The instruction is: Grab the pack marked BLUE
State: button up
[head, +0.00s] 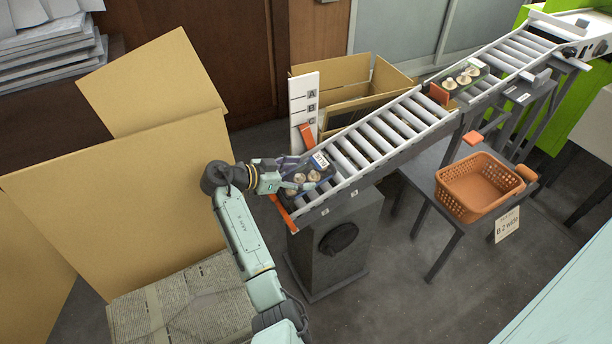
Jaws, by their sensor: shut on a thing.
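A mushroom pack (313,177) lies at the low near end of the roller conveyor (385,127). It is a dark tray with pale brown mushrooms and a small white label on its far corner.
A white A-B-C board (304,105) and an open cardboard box (350,85) stand behind. Large cardboard boxes (130,190) fill the left.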

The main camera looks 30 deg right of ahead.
jog(key=c, duration=0.5)
jog(key=shift+c, duration=0.3)
jog(key=shift+r, duration=0.15)
